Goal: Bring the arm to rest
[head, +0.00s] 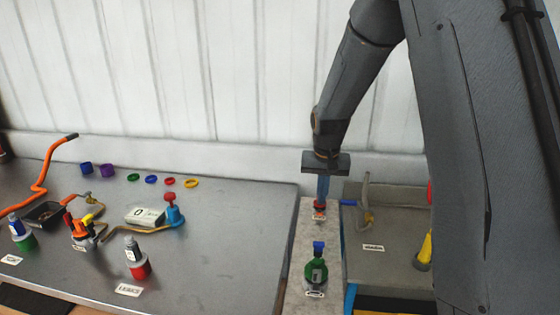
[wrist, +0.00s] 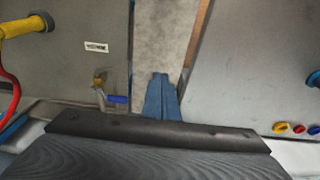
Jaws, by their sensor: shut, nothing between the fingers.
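My gripper (head: 323,192) points down over the pale strip (head: 299,262) between two grey worktops. In the wrist view my gripper (wrist: 160,80) has its blue fingers together with nothing between them, above the bare pale strip. In the head view a small red-topped item (head: 319,212) stands right below the fingertips; whether they touch it cannot be told. My dark arm comes down from the top right and hides part of the right side.
A green bottle with a blue top (head: 316,272) stands nearer on the strip. The right worktop (head: 385,265) has a bent pipe (head: 366,200) and a yellow part (head: 425,250).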

